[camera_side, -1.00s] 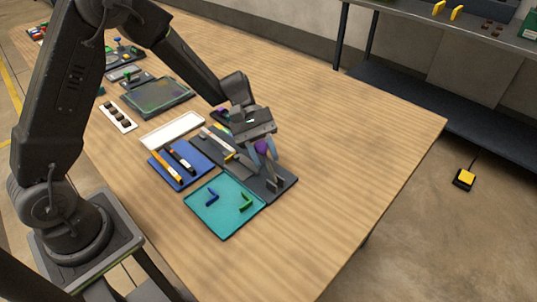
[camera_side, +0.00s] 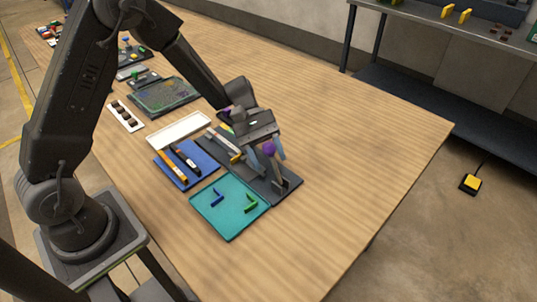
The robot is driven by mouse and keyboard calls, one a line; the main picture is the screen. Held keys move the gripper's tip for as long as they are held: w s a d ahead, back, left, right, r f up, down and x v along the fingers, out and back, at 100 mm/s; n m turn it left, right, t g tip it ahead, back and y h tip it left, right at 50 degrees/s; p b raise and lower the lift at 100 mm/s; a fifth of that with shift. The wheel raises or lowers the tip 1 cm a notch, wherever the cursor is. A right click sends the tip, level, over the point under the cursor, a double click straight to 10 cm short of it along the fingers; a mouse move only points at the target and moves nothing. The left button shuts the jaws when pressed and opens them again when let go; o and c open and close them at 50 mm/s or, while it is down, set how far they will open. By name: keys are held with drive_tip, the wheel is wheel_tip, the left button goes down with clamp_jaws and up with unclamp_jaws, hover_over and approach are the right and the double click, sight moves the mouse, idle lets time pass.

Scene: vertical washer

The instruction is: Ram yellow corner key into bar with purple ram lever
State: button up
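A dark fixture plate (camera_side: 262,178) lies on the table and holds a pale bar (camera_side: 222,144). The yellow corner key (camera_side: 236,158) shows as a small yellow piece at the bar's near end; how deep it sits is too small to tell. My gripper's bluish fingers stand apart, one on each side of the knob, pointing down. I see no clear contact. The lever's lower part is partly hidden by the fingers.
A teal tray (camera_side: 226,224) in front holds a blue and a green corner key. A blue tray (camera_side: 204,180) at left holds orange and black bars. A white tray (camera_side: 178,130) lies behind it. The table's right side is clear.

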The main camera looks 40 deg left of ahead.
drive_tip(key=v, duration=1.3)
drive_tip(key=shift+a+r, duration=0.2)
drive_tip(key=shift+a, duration=0.15)
drive_tip(key=shift+w, duration=0.1)
drive_tip(key=s+d+r+m+t+y, duration=0.1)
drive_tip(key=s+r+m+t+y, duration=0.3)
drive_tip(key=s, duration=0.7)
drive_tip(key=s+d+r+m+t+y, duration=0.1)
drive_tip(key=s+r+m+t+y, duration=0.4)
drive_tip(key=s, duration=0.5)
drive_tip(key=shift+s+d+r+m+y, duration=0.2)
drive_tip(key=shift+s+d+m+y, duration=0.3)
drive_tip(key=shift+y, duration=0.5)
